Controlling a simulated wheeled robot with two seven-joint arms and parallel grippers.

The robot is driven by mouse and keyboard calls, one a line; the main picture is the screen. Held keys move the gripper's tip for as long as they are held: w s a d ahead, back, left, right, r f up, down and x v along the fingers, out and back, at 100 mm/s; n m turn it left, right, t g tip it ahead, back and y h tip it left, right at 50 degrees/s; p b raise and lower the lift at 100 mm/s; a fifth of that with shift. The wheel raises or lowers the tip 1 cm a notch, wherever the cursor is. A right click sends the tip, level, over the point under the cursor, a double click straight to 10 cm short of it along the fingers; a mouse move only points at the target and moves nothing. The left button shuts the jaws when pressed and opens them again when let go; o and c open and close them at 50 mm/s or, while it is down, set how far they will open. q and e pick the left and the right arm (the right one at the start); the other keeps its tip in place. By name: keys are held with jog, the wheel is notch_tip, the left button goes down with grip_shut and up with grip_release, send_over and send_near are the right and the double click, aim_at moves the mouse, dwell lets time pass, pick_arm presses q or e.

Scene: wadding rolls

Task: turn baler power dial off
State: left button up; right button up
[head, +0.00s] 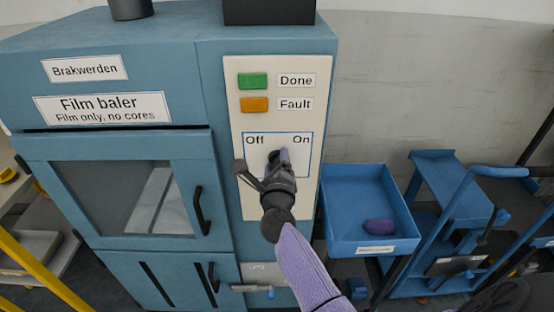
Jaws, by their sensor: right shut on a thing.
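The blue film baler (180,55) stands at left and centre, with a cream control panel (246,197) on its right front. A framed dial plate (301,166) on the panel is marked Off at left and On at right. The power dial (274,156) sits between these marks, mostly hidden by my right gripper; I cannot tell its exact pointing. My right gripper (276,166) is shut on the dial, its arm coming up from below. My left gripper is not in view.
Green Done (252,81) and orange Fault (254,105) lamps sit above the dial. A blue bin (347,232) holding a purple roll (378,227) stands close on the right. A blue cart (440,240) stands farther right. The baler door has a black handle (202,210).

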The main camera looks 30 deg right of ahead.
jog(key=n+p, duration=0.2)
jog(key=n, duration=0.1)
jog(key=shift+n, duration=0.3)
jog(key=n+p, duration=0.2)
jog(key=n, duration=0.2)
jog(key=shift+a+n+p, duration=0.1)
jog(key=shift+n+p, duration=0.2)
jog(key=n+p, duration=0.1)
jog(key=n, duration=0.3)
jog(key=shift+f+p, duration=0.2)
jog(key=shift+p, duration=0.1)
jog(key=n, duration=0.2)
jog(key=shift+n+p, duration=0.4)
jog(key=shift+f+n, duration=0.1)
jog(key=shift+n, duration=0.6)
